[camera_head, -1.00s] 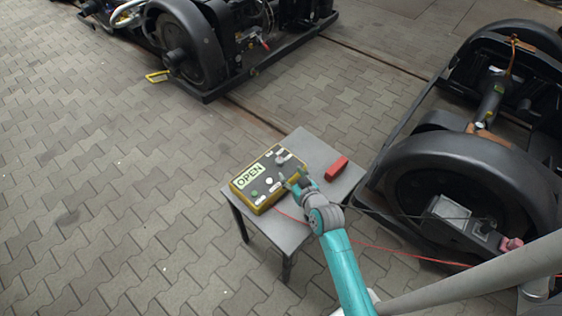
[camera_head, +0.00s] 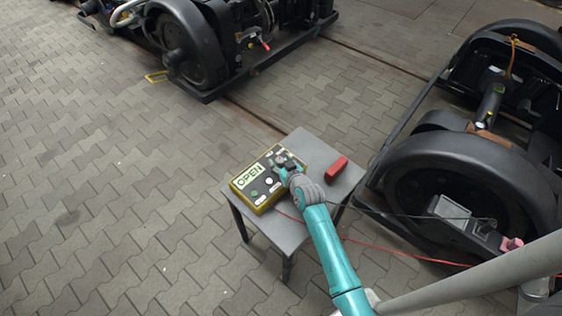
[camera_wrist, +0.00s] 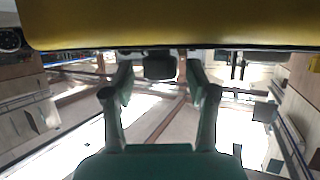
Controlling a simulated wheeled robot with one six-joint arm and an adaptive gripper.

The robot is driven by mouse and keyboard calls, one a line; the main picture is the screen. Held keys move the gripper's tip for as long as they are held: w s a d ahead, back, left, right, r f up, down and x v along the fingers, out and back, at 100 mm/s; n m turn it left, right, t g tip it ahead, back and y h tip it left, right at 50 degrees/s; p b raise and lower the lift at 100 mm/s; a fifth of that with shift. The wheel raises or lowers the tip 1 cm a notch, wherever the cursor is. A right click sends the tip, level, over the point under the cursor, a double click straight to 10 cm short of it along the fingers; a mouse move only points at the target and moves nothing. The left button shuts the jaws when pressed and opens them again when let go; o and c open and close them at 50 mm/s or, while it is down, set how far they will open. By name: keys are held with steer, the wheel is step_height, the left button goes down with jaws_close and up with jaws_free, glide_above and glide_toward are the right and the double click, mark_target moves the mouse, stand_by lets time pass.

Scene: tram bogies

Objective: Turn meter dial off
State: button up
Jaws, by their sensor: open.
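The meter (camera_head: 237,190) is a yellow-edged box with a dark face, lying on a small grey table (camera_head: 285,235). Its display (camera_head: 247,177) reads OPEN. My gripper (camera_head: 279,163) is over the upper right part of the face and covers the dial area in the head view. In the wrist view the meter's yellow side (camera_wrist: 170,24) fills the top. A dark knob (camera_wrist: 160,67), apparently the dial, sticks out from the face. It lies between the two spread fingertips of my gripper (camera_wrist: 159,78), with a gap on each side.
A red block (camera_head: 336,168) lies on the table right of the meter. A red cable (camera_head: 385,251) runs from the table side along the floor to the right. A bogie with a large black wheel (camera_head: 455,190) stands close on the right, another at upper left. Paving on the left is free.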

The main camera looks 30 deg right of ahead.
jaws_close()
steer(key=shift+d+n+y, duration=0.1)
steer(key=shift+n+y, duration=0.4)
steer(key=shift+y, duration=0.1)
steer(key=shift+d+r+n+y, duration=0.1)
steer(key=shift+d+n+y, duration=0.05)
steer(key=shift+n+y, duration=0.8)
steer(key=shift+d+n+y, duration=0.1)
steer(key=shift+n+y, duration=0.75)
steer(key=shift+y, duration=0.2)
steer(key=shift+w+d+n+g+y, duration=0.1)
steer(key=shift+n+g+y, duration=1)
steer(key=shift+n+y, duration=1.2)
jaws_free()
